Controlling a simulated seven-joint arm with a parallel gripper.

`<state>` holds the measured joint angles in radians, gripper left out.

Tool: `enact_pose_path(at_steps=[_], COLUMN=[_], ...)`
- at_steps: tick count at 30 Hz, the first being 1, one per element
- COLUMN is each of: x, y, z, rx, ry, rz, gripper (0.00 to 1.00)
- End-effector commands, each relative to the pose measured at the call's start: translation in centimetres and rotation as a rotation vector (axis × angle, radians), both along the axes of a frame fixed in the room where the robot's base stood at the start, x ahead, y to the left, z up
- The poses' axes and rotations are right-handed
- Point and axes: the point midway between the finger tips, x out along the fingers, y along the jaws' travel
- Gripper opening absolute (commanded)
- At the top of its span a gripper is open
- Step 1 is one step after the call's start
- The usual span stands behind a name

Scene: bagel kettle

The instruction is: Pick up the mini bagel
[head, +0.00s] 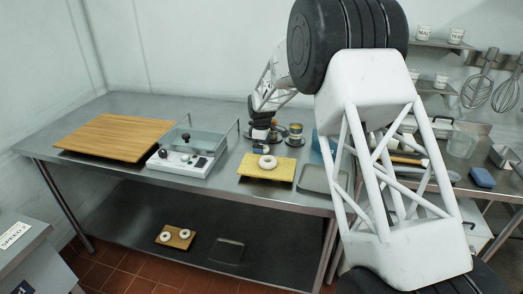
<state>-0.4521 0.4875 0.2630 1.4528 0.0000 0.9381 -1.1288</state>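A pale ring, apparently a mini bagel (268,162), lies on a yellow board (256,175) on the steel table. Two more pale rings, a left ring (165,236) and a right ring (184,233), lie on a small wooden board (174,243) on the lower shelf. My gripper (260,146) is small and dark in this view, just behind and above the ring on the yellow board. I cannot tell whether its fingers are open or shut, or whether it touches anything.
A clear-lidded appliance (190,150) stands left of the yellow board, with a large wooden board (118,137) farther left. A small cup (295,131) stands behind right, and a grey tray (315,178) lies right. My arm hides part of the right side.

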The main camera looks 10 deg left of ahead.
Motion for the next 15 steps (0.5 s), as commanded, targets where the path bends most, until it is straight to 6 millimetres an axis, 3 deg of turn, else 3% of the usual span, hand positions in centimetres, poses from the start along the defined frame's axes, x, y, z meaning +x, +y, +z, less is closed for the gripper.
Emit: enact_pose_path(at_steps=[1,9,15], x=[0.00,0.00,0.00], y=[0.00,0.00,0.01], z=[0.00,0.00,0.02], rx=[0.000,0.000,0.000], ry=[0.000,0.000,0.000], rz=[0.000,0.000,0.000], gripper=[0.92,0.51,0.49])
